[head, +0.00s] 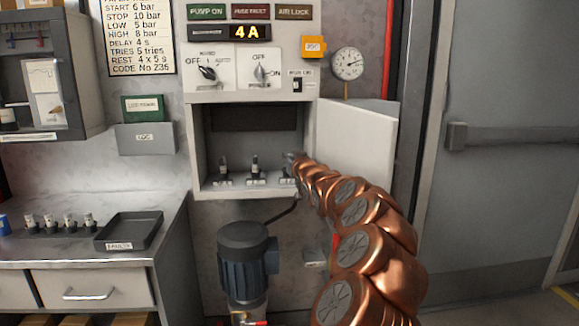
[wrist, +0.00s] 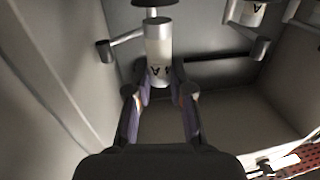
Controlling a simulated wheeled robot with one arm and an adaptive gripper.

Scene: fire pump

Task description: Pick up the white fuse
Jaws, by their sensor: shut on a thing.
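In the wrist view, a white fuse (wrist: 158,48) with a grey metal cap and black lettering stands between my fingers. My gripper (wrist: 160,82) is shut on its lettered end. A dark disc and a grey side lever are close to its other end; I cannot tell if it still touches its holder. In the head view, my gripper (head: 291,157) reaches into the right side of the open fuse box (head: 196,150) and hides most of the fuse there. Two other fuses stand in the box, a left one (head: 224,164) and a middle one (head: 255,164).
The box door (head: 357,140) hangs open to the right, close to my arm. A counter at left holds several small fuses (head: 68,221) in a row and a black tray (head: 130,231). A blue-grey motor (head: 243,260) stands below the box.

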